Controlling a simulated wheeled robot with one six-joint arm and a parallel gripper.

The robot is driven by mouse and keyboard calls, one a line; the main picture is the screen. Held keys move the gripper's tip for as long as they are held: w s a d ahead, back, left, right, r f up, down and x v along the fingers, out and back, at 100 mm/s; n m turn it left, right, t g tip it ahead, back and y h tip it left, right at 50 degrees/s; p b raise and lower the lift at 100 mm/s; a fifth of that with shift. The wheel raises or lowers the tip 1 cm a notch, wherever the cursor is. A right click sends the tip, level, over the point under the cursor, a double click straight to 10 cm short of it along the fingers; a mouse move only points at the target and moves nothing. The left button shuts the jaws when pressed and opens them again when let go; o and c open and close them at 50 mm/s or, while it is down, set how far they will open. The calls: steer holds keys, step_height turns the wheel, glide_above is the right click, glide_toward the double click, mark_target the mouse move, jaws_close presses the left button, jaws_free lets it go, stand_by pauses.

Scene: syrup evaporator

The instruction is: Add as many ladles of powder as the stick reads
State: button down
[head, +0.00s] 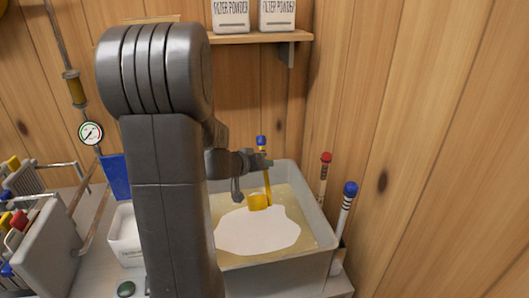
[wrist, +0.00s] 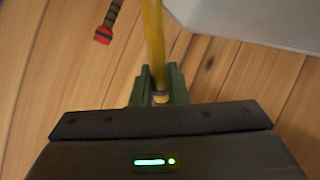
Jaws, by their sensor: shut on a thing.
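My gripper (head: 265,163) is shut on the handle of a yellow ladle (head: 259,201) with a blue end. The ladle hangs upright over the pan (head: 318,222), its bowl low above the white patch. In the wrist view the green fingers (wrist: 160,88) close around the yellow handle (wrist: 153,35). The pan holds amber liquid with a broad white patch (head: 258,232) on it. A red-topped stick (head: 324,175) and a blue-topped stick (head: 345,210) with dark marks stand at the pan's right side; their readings are too small to tell. The bowl's contents cannot be made out.
A white tub (head: 124,238) stands left of the pan, partly behind my arm. Two filter powder packs (head: 230,15) sit on a shelf (head: 258,37). Grey racks (head: 45,250) with coloured handles and a gauge (head: 90,132) are at left. A wooden wall closes the right side.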

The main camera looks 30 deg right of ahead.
steer(key=f+g+p, duration=0.1)
steer(key=p, duration=0.1)
steer(key=w+f+n+g+y+p, duration=0.1)
steer(key=p, duration=0.2)
steer(key=w+f+n+g+p, duration=0.1)
steer(key=p, duration=0.1)
steer(key=shift+w+d+f, duration=0.2)
steer(key=shift+d+f, duration=0.1)
steer(key=shift+f, duration=0.1)
steer(key=shift+f+g+y+p, duration=0.1)
steer(key=shift+g+y+p, duration=0.2)
steer(key=shift+p, duration=0.45)
steer(key=shift+w+d+f+n+g+y+p, duration=0.1)
steer(key=shift+w+f+n+g+y+p, duration=0.1)
steer(key=shift+f+n+g+p, duration=0.45)
steer(key=shift+w+f+n+g+y+p, duration=0.2)
steer(key=shift+f+n+g+p, duration=0.15)
steer(key=shift+f+g+p, duration=0.5)
steer(key=shift+f, duration=0.15)
